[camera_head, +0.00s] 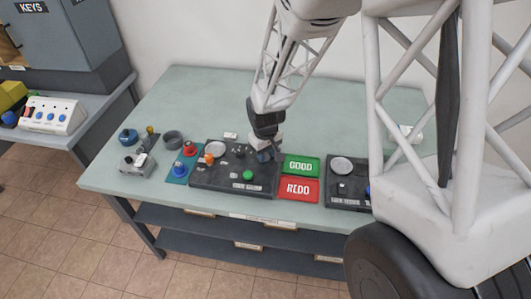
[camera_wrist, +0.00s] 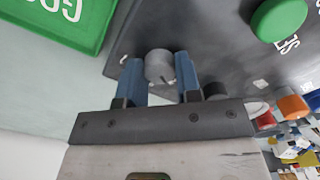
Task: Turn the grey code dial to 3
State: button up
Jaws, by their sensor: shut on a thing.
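The grey code dial (camera_wrist: 159,64) is a short round knob on the dark control panel (camera_wrist: 215,40). In the wrist view it sits between the two blue fingers of my gripper (camera_wrist: 158,72), which are shut on its sides. The dial's setting and the numbers around it cannot be read. In the head view my gripper (camera_head: 265,154) reaches down to the right end of the dark panel (camera_head: 233,185). It hides the dial there.
A green GOOD tray (camera_head: 301,166) and red REDO tray (camera_head: 299,189) lie right of the panel. A green button (camera_head: 248,175) and an orange knob (camera_head: 215,149) are on it. A teal button box (camera_head: 177,180) stands left. The table's back (camera_head: 200,90) is clear.

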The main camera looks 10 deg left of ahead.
jog(key=shift+m, duration=0.4)
jog(key=m, duration=0.3)
jog(key=shift+m, duration=2)
jog(key=o, duration=0.9)
jog(key=shift+r, duration=0.1)
jog(key=shift+r, duration=3.8)
